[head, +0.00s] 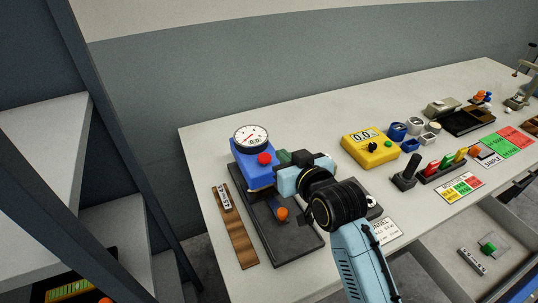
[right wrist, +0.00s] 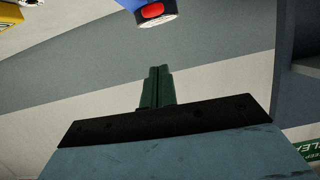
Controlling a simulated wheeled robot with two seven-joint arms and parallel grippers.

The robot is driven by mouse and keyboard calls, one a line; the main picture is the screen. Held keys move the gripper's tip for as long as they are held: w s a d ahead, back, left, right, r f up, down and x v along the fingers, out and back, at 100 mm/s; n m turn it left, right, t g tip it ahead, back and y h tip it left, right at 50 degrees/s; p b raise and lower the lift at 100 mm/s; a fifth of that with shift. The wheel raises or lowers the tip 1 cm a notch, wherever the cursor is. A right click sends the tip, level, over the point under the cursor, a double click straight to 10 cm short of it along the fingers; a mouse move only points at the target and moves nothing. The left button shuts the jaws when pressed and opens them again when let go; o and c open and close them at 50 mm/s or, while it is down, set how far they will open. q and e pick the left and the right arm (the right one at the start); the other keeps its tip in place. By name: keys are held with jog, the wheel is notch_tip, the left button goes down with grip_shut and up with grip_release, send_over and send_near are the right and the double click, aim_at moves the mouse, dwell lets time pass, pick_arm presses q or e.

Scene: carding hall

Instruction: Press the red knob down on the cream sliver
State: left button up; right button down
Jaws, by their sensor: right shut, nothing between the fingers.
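The red knob (head: 264,158) sits on the front of a blue gauge device (head: 254,176) with a round white dial (head: 250,138) on top. In the right wrist view the knob (right wrist: 152,11) shows at the top edge, beyond my fingertips. My right gripper (head: 284,157) is just right of the knob in the head view, its green fingers closed together and empty. In the right wrist view there is a visible gap between the fingers (right wrist: 157,72) and the knob. I cannot make out the cream sliver; part of the device's base is behind my right arm. My left gripper is not in view.
The device stands on a dark base plate (head: 288,248) with an orange ball (head: 281,213). A brown strip (head: 236,237) lies to its left. A yellow meter (head: 370,149), blue-rimmed cups and colored handles stand to the right on the pale table (head: 205,141).

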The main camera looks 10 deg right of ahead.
send_over(268, 159)
jog(key=shift+s+f, duration=0.25)
jog(key=shift+f, duration=1)
jog(key=f, duration=0.2)
jog(key=shift+s+f, duration=0.2)
jog(key=shift+f, duration=0.8)
jog(key=shift+s+f, duration=0.1)
jog(key=shift+f, duration=0.85)
